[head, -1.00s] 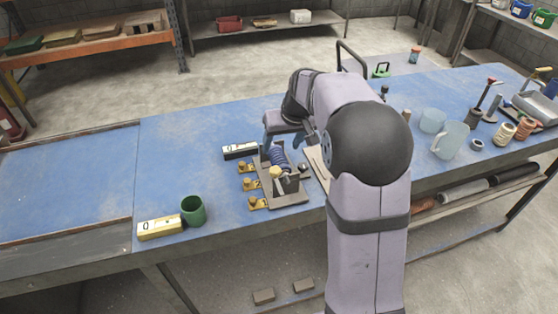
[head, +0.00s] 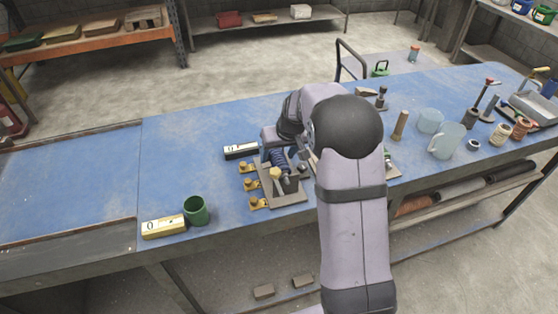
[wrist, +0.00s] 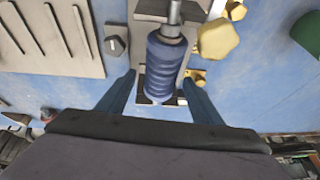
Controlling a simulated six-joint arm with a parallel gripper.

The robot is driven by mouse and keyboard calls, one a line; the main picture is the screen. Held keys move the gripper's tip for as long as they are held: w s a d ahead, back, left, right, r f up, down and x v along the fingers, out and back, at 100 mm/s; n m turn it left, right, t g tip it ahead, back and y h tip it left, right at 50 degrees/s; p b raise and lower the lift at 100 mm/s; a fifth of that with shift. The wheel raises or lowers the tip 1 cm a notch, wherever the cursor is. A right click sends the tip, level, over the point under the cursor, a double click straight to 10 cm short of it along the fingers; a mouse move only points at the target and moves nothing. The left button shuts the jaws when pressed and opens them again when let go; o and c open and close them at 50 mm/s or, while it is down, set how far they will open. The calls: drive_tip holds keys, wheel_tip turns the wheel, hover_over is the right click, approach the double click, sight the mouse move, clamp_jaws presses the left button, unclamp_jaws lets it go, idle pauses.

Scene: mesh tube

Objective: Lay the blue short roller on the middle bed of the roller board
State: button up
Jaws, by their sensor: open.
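A dark blue ribbed roller (wrist: 166,65) shows in the wrist view, with a grey metal shaft at its upper end. In the head view the blue roller (head: 280,162) is at the grey fixture plate (head: 290,192). My gripper (wrist: 158,82) is open, with one blue finger on each side of the roller; contact cannot be told. In the head view my arm hides much of the gripper. A grey board with long parallel ribs (wrist: 50,40) is at the upper left of the wrist view. I cannot tell whether it is the roller board; its middle bed is not clear.
Several brass knobs (head: 247,184) line the fixture's left side. A cream knob (head: 275,173) stands near the roller. A brown cylinder (head: 400,125) stands right of my arm.

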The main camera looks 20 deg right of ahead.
sight(278, 153)
drive_tip(key=c, duration=1.5)
drive_tip(key=shift+o, duration=0.2)
drive_tip(key=shift+r+b, duration=1.35)
drive_tip(key=shift+r, duration=3.7)
